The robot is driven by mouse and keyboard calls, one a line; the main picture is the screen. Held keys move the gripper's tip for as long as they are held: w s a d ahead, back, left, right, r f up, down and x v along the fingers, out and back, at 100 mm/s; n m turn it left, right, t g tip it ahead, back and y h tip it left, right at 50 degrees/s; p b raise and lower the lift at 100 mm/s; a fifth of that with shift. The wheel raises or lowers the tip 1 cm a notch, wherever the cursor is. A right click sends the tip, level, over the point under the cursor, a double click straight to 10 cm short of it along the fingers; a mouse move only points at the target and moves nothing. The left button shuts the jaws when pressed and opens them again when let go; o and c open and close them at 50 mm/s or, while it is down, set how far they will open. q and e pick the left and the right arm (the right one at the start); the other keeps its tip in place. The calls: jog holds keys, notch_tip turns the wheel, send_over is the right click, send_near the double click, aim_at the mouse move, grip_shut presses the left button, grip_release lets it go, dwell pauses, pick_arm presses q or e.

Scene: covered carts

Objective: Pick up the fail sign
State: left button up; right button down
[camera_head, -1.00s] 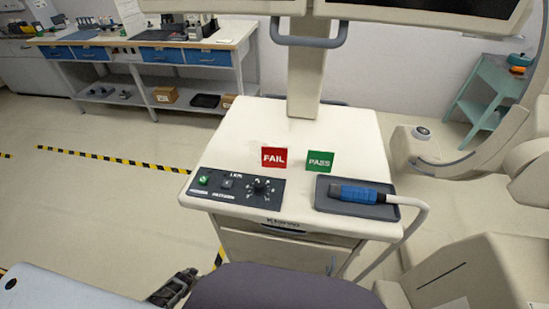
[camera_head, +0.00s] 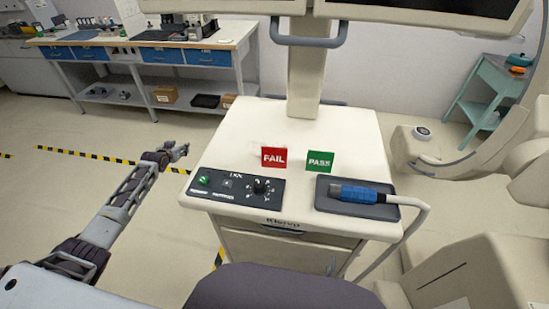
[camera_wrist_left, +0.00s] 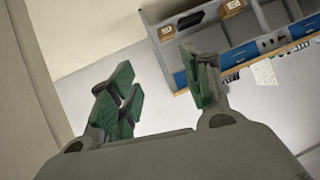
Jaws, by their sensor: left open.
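My left gripper (camera_head: 181,151) is open and empty, to the left of the cart and apart from the sign. In the left wrist view the left gripper (camera_wrist_left: 165,98) shows its two green-padded fingers spread, with nothing between them. The FAIL sign is not visible in the left wrist view. My right gripper is not in view.
A control panel (camera_head: 234,187) lies at the cart's front left. A tray (camera_head: 390,211) with a blue-handled probe (camera_head: 357,194) is at the front right. A monitor post (camera_head: 305,75) rises behind the signs. A workbench (camera_head: 235,42) stands at the back left.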

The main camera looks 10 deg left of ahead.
pick_arm(q)
jog(key=w+d+r+h, duration=0.3)
jog(key=d+r, duration=0.2)
jog(key=r, duration=0.7)
jog(key=s+d+r+m+g+h, duration=0.1)
jog(key=s+d+r+m+h, duration=0.1)
jog(key=d, duration=0.6)
jog(key=s+d+r+m+g+h, duration=0.1)
jog(key=s+d+r+m+h, duration=0.2)
jog(key=d+r, duration=0.4)
jog(key=s+d+r+m+g+h, duration=0.2)
jog(key=s+d+r+h, duration=0.3)
jog(key=d, duration=0.4)
jog(key=shift+s+d+r+m, duration=0.15)
jog(key=shift+d+r+m, duration=0.2)
jog(key=shift+m, duration=0.35)
jog(key=s+d+m+g+h, duration=0.1)
jog(key=s+d+m+g, duration=0.1)
jog(key=s+m+g, duration=0.1)
jog(key=s+d+r+m+g+h, duration=0.1)
jog(key=s+d+m+g, duration=0.2)
jog(key=s+m, duration=0.3)
jog(key=shift+s+d+r+g+h, duration=0.2)
jog(key=shift+s+r+g+h, duration=0.15)
jog(key=shift+s, duration=0.5)
jog(key=shift+f, duration=0.1)
